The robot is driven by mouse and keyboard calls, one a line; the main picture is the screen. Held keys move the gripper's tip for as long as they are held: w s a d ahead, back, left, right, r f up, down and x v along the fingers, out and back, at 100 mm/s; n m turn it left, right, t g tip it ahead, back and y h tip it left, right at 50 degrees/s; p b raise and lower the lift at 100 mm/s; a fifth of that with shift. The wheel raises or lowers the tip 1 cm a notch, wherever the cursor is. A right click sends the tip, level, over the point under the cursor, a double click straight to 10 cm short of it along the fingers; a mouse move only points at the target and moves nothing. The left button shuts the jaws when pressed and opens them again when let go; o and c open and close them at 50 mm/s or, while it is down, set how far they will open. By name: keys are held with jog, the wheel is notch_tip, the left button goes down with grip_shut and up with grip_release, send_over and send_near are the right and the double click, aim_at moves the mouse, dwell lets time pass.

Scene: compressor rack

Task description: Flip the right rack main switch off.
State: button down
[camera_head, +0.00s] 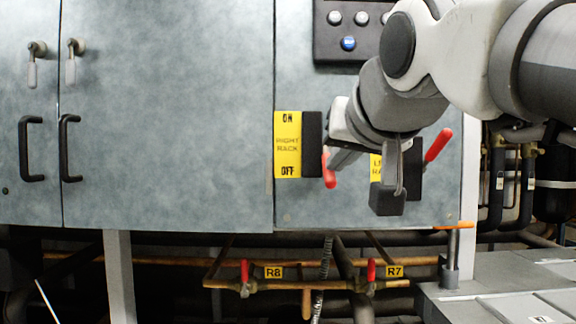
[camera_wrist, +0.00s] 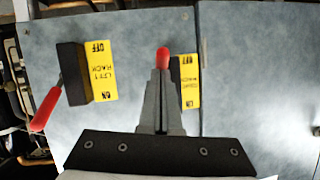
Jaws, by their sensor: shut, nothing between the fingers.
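The right rack switch has a yellow label (camera_head: 287,145) with ON at the top and OFF at the bottom, and a black box (camera_head: 312,145). Its red handle (camera_head: 329,172) points down, toward the OFF end.
The left rack switch (camera_wrist: 101,70) is close by; its red handle (camera_head: 438,146) points up, and my arm partly hides the switch in the head view. A button panel (camera_head: 330,40) is above. Pipes with red valves (camera_head: 244,272) run below. Black door handles (camera_head: 68,148) are at left.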

jog(key=shift+f, duration=0.45)
dwell(0.3)
